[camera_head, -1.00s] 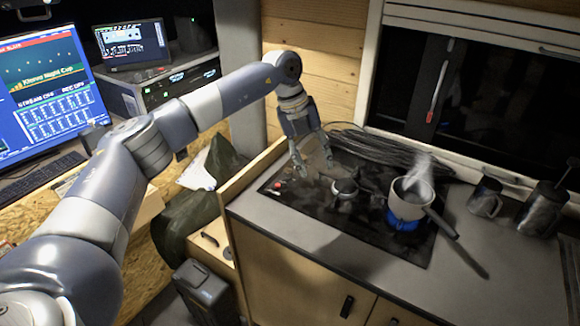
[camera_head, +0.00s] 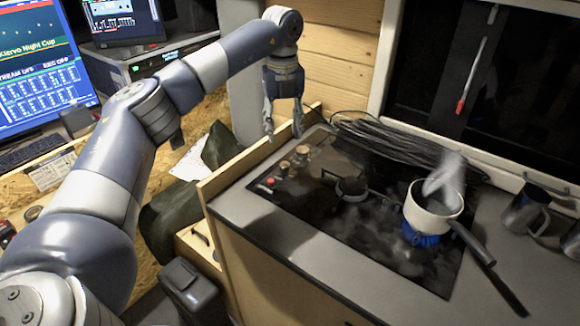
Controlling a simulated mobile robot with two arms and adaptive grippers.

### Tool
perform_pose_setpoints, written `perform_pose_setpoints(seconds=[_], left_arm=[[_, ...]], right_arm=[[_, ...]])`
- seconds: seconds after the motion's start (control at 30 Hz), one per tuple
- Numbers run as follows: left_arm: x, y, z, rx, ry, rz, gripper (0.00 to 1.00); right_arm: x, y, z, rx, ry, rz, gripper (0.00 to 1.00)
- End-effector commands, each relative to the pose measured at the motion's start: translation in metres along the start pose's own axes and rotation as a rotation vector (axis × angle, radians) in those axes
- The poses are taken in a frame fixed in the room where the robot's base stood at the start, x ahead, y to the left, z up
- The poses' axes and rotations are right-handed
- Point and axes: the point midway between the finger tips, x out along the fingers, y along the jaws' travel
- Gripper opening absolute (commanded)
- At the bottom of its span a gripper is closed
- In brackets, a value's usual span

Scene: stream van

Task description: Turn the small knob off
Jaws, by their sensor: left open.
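The black stove top (camera_head: 330,240) is set in the grey counter. Two small knobs stand near its left edge, a farther knob (camera_head: 302,152) and a nearer knob (camera_head: 284,168). A red button (camera_head: 270,181) sits in front of them. Which way the knobs are turned is too small to tell. A steaming white pot (camera_head: 432,207) stands over a blue flame (camera_head: 420,238) on the right burner. My left gripper (camera_head: 283,138) is open and empty, pointing down just behind and left of the knobs, apart from them. My right gripper is not in view.
A small burner (camera_head: 352,188) lies between knobs and pot. A coil of black cable (camera_head: 400,145) lies along the back. A metal mug (camera_head: 526,208) stands at the right. A wooden edge board (camera_head: 255,158) rises left of the stove. The counter's front is clear.

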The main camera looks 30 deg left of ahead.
Motion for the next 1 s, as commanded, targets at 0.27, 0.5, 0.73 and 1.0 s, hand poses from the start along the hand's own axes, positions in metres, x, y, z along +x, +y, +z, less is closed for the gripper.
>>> perform_pose_setpoints(seconds=[0.27,0.5,0.73,1.0], left_arm=[[0.027,0.001,0.000,-0.001,0.001,0.003,0.43],[0.073,0.001,0.000,0.000,0.002,0.003,0.43],[0.104,0.001,0.000,-0.001,0.001,0.001,0.43],[0.112,0.000,0.000,0.000,-0.001,-0.001,0.43]], right_arm=[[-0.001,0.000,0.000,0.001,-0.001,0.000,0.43],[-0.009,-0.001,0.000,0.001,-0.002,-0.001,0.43],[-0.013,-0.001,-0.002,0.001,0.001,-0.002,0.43],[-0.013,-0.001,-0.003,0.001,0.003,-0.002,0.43]])
